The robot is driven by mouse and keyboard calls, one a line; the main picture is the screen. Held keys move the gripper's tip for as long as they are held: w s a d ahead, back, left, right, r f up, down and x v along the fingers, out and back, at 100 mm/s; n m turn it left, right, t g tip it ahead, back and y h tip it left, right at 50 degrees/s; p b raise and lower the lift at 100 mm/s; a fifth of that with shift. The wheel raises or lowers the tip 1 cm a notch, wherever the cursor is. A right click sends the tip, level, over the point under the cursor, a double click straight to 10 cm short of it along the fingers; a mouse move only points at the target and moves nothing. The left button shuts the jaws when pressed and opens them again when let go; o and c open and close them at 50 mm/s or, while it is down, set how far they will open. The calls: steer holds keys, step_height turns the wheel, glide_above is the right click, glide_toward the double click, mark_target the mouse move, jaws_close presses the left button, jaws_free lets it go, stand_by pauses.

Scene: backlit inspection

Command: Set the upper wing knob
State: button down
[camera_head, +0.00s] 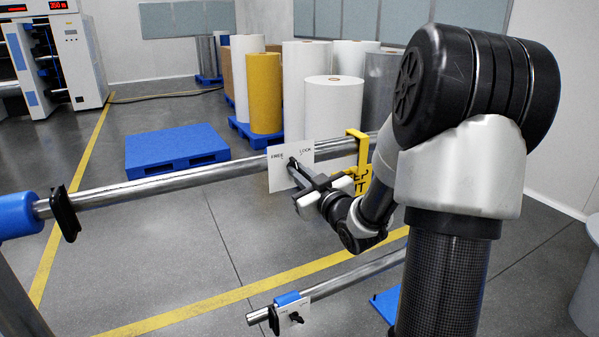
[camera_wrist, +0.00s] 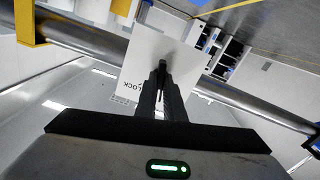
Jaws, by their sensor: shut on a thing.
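The upper wing knob (camera_wrist: 162,68) is black and sits in front of a white plate (camera_head: 279,176) on the upper metal bar (camera_head: 215,177). The plate carries the words FREE on the left and LOCK on the right in the head view. My gripper (camera_head: 294,168) reaches the plate from the front right. It is shut on the wing knob, and its fingers (camera_wrist: 160,92) hide most of it in both views. The wrist view shows the plate (camera_wrist: 140,72) tilted, with LOCK upside down. Which word the knob points at cannot be told.
A yellow hanger (camera_head: 359,155) is on the bar right of the plate. A black clamp (camera_head: 65,213) and blue sleeve (camera_head: 18,215) are at its left end. A lower bar (camera_head: 350,276) bears another small plate (camera_head: 291,315) with a knob. Pallets and rolls stand behind.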

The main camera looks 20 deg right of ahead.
steer(key=m, duration=0.3)
steer(key=m+p, duration=0.1)
steer(key=m, duration=0.1)
steer(key=shift+r+m+p, duration=0.2)
steer(key=shift+m+p, duration=0.1)
steer(key=shift+m, duration=0.1)
steer(key=m+p, duration=0.2)
steer(key=m, duration=0.3)
steer(key=shift+m, duration=0.4)
steer(key=c, duration=1.9)
jaws_free()
steer(key=shift+f, duration=0.1)
steer(key=shift+o, duration=0.2)
